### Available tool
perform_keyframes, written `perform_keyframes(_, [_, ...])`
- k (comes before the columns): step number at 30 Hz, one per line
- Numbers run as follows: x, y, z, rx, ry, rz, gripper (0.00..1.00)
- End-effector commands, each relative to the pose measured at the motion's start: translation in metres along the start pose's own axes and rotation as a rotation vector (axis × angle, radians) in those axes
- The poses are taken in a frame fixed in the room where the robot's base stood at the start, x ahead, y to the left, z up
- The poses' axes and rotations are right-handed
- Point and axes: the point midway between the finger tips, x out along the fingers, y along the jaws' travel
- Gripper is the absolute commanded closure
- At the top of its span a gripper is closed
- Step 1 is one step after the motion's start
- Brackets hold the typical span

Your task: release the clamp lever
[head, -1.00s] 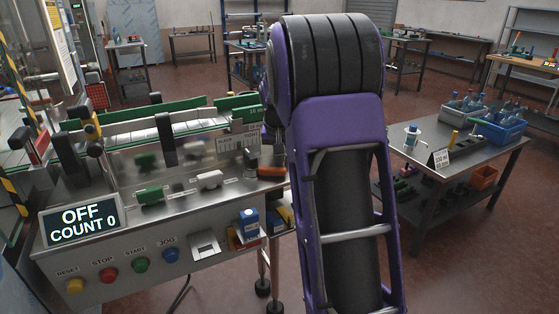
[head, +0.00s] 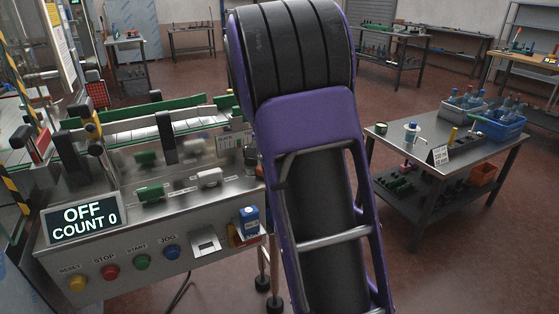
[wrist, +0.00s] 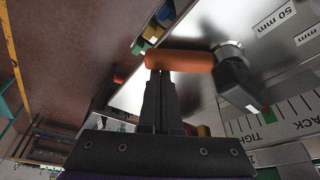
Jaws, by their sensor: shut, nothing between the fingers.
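The clamp lever shows in the wrist view as an orange handle (wrist: 180,61) joined to a dark pivot block (wrist: 238,85) on the steel machine top. My gripper (wrist: 160,80) is shut and empty. Its fingertips are right at the handle's free end and overlap it in the picture; whether they touch is hard to tell. A tick scale (wrist: 285,108) marked TIGHT and, partly cut off, SLACK lies beside the pivot. In the head view my purple arm hides the lever and my gripper.
The machine's display (head: 84,218) reads OFF, COUNT 0. Buttons (head: 111,272) line its front.

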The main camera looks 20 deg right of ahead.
Motion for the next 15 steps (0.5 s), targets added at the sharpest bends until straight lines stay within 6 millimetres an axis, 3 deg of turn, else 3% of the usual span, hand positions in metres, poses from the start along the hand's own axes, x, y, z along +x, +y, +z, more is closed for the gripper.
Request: perform_keyframes(15, [-0.013,-0.001,0.033,0.410,0.001,0.145,1.00])
